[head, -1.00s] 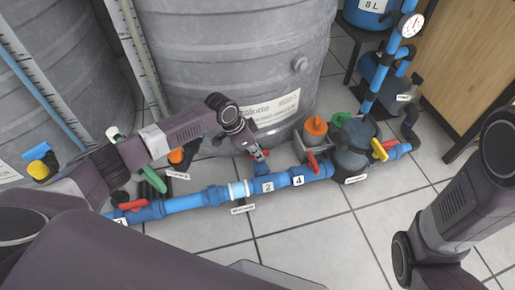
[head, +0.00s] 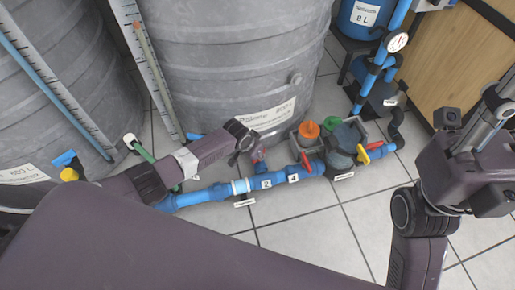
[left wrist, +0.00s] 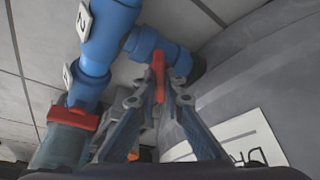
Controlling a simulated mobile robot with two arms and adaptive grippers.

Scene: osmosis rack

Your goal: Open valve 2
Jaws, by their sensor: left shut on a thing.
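My left gripper (left wrist: 158,95) is shut on the red handle (left wrist: 158,72) of the valve on a short blue branch, in the left wrist view. This branch joins the blue pipe near the label 2 (left wrist: 84,20). In the head view the left gripper (head: 257,160) is at this branch, just behind the label 2 (head: 266,184), and the arm partly hides the handle. My right gripper (head: 495,108) is at the right edge of the head view, apart from the pipes. Its fingertips do not show clearly.
A label 4 (head: 293,178) and another red handle (head: 305,161) are to the right on the pipe. A pump (head: 345,150) with a yellow handle (head: 363,153) stands beyond. The large grey tank (head: 235,55) is close behind. Tiled floor (head: 320,235) is clear in front.

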